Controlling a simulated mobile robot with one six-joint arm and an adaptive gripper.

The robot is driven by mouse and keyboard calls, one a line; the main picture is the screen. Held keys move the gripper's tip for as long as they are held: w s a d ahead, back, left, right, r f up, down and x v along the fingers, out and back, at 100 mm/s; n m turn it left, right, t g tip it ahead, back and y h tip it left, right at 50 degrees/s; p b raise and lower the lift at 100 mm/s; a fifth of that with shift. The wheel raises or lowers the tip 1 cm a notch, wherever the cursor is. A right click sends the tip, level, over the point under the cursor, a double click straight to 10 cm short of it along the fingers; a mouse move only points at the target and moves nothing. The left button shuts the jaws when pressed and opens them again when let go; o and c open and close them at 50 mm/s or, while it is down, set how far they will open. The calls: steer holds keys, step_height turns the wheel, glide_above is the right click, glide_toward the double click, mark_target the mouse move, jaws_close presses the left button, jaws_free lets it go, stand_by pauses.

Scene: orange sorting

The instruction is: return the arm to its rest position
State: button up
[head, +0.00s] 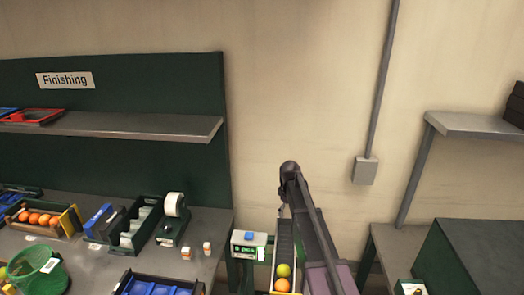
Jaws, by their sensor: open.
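My arm (312,225) rises from the bottom of the head view, right of centre, to a dark rounded joint in front of the wall. My gripper cannot be made out; the far side of the joint is hidden. Left of the arm, a narrow chute (284,235) holds a yellow-green fruit (284,270) and an orange (282,286) near its lower end. More oranges (39,219) lie in a crate on the bench at the far left.
A bench (205,215) with trays, a tape dispenser (173,205) and a green basket (38,270) stands left, under a shelf (120,124). A small device (248,245) stands beside the chute. Another shelf (475,124) and a dark green block (480,250) are right. Open wall lies above the arm.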

steer(key=s+f+m+b, duration=0.2)
steer(key=s+m, duration=0.6)
steer(key=s, duration=1.9)
steer(key=shift+f, duration=0.15)
